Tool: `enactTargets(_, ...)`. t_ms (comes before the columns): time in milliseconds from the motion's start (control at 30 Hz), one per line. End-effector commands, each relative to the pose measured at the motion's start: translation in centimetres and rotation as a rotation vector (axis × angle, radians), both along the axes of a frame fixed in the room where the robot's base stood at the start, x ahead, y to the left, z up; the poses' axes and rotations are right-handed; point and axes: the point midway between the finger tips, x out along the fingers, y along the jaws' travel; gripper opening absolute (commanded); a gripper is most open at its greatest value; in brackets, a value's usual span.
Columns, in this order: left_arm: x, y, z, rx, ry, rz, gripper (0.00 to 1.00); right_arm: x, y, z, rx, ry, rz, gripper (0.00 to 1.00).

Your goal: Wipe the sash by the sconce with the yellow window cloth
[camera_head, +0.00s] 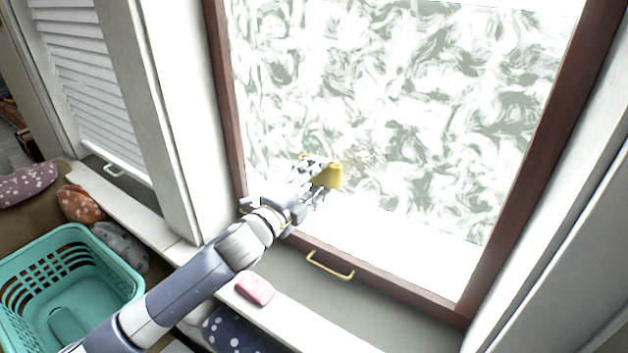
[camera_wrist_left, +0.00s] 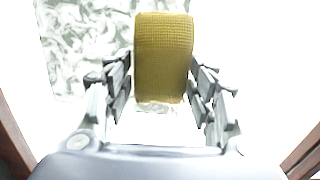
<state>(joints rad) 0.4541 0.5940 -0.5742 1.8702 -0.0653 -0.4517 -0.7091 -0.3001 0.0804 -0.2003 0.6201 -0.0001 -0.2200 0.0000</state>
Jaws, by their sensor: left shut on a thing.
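The yellow window cloth (camera_head: 329,176) is held in my left gripper (camera_head: 318,180), in front of the lower left part of the window pane. In the left wrist view the cloth (camera_wrist_left: 163,58) sits between the two fingers of the gripper (camera_wrist_left: 160,92). The sash (camera_head: 400,110) has a brown wooden frame and a pane covered in whitish swirling smears. A small brownish smudge (camera_head: 366,158) shows on the pane just right of the cloth. Whether the cloth touches the glass I cannot tell. No sconce shows. My right gripper is not in view.
A brass handle (camera_head: 330,266) sits on the bottom rail of the sash. A pink cloth or sponge (camera_head: 255,289) lies on the white sill below. A teal basket (camera_head: 70,285) and several patterned cushions are at the left. A louvred shutter (camera_head: 85,70) stands at the upper left.

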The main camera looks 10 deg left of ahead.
Motion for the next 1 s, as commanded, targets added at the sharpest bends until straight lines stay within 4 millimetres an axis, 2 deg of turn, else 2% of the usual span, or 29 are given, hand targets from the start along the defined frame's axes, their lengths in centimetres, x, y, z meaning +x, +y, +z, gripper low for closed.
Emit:
enactTargets(767,1.2,-0.6,0.0,0.000,0.000,-0.001,0.33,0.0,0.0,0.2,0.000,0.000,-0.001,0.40)
enactTargets(1000,0.6,-2.0,0.1,-0.002,0.000,-0.003,0.33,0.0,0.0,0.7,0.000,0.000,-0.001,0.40)
